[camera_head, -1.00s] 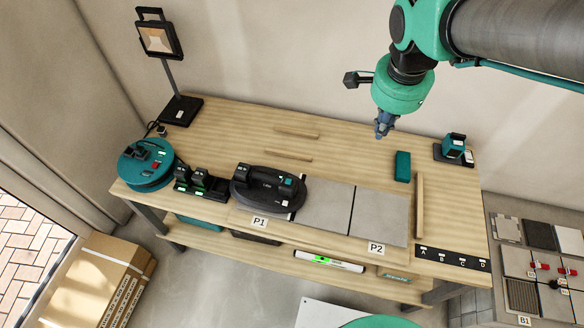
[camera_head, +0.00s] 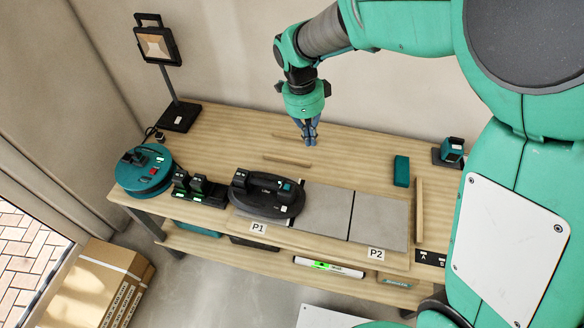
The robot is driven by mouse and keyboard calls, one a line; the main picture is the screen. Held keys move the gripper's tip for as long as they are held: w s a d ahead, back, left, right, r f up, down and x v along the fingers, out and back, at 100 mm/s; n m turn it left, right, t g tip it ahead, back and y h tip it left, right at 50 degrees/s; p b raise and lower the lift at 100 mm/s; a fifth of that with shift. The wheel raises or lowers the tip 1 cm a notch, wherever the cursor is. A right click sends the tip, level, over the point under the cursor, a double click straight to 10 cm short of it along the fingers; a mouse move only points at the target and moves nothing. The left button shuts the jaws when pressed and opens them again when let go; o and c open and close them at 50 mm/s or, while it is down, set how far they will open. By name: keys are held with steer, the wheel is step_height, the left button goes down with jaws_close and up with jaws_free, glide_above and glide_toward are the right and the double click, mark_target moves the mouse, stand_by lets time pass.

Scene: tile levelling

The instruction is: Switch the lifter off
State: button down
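The lifter (camera_head: 266,193) is a black oval device with small buttons and labels on its top. It rests at the left end of the grey tile row, on the position marked P1 (camera_head: 257,228). My gripper (camera_head: 308,141) points down above the back of the workbench, behind and to the right of the lifter and apart from it. Its blue fingers are close together with nothing visible between them. I cannot tell whether they are fully shut. The state of the lifter's switch is too small to read.
Grey tiles (camera_head: 325,209) lie right of the lifter, by the P2 label. A charger (camera_head: 200,190) and teal cable reel (camera_head: 145,171) stand left of it. A work lamp (camera_head: 178,116), wooden strips (camera_head: 288,161), a teal box (camera_head: 401,171) and a laser device (camera_head: 450,152) are on the bench (camera_head: 230,130).

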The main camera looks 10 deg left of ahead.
steer(key=a+f+m, duration=0.2)
steer(key=a+f, duration=0.6)
steer(key=shift+f+m+h, duration=0.35)
steer(key=shift+m+h, duration=0.05)
steer(key=shift+d+f, duration=0.1)
steer(key=shift+g, duration=0.3)
steer(key=x, duration=0.4)
steer(key=b+x, duration=0.1)
steer(key=x, duration=0.3)
steer(key=b+x, duration=0.1)
steer(key=x, duration=0.2)
steer(key=shift+a+f, duration=0.3)
steer(key=shift+f, duration=0.2)
steer(key=shift+w+a+f+b, duration=0.15)
steer(key=shift+f+b, duration=0.2)
steer(key=shift+f, duration=0.55)
steer(key=shift+a+f+h, duration=0.2)
steer(key=shift+f+h, duration=0.15)
steer(key=shift+h, duration=0.05)
steer(key=shift+d, duration=0.15)
